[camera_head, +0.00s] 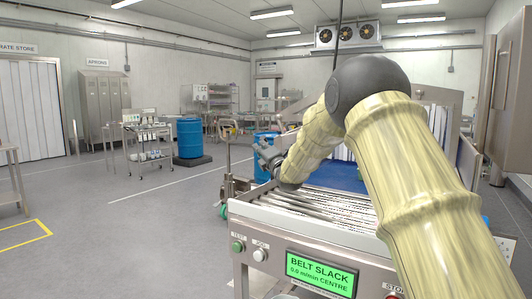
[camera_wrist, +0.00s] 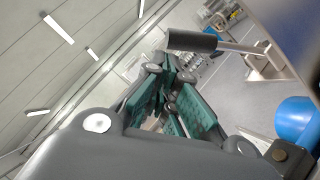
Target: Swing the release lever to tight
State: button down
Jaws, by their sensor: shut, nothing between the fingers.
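The release lever shows in the wrist view as a dark cylindrical grip (camera_wrist: 192,40) on a metal rod that runs to a bracket (camera_wrist: 266,66). No tight marking is readable. My gripper (camera_wrist: 160,72) has its green-padded fingers closed together and empty. Its fingertips are close to the lever's grip, and a small gap shows between them in the picture. In the head view my gripper (camera_head: 266,152) is at the far left side of the conveyor (camera_head: 300,228), partly hidden by my arm. I cannot make out the lever there.
The conveyor's green display (camera_head: 320,273) reads BELT SLACK, 0.0 m/min CENTRE. Push buttons (camera_head: 260,255) sit beside it. A blue drum (camera_head: 189,138) and a trolley (camera_head: 148,140) stand at the left back. A pallet jack (camera_head: 228,180) stands beside the conveyor. The left floor is mostly open.

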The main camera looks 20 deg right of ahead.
jog(key=shift+w+r, duration=0.2)
jog(key=shift+w, duration=0.4)
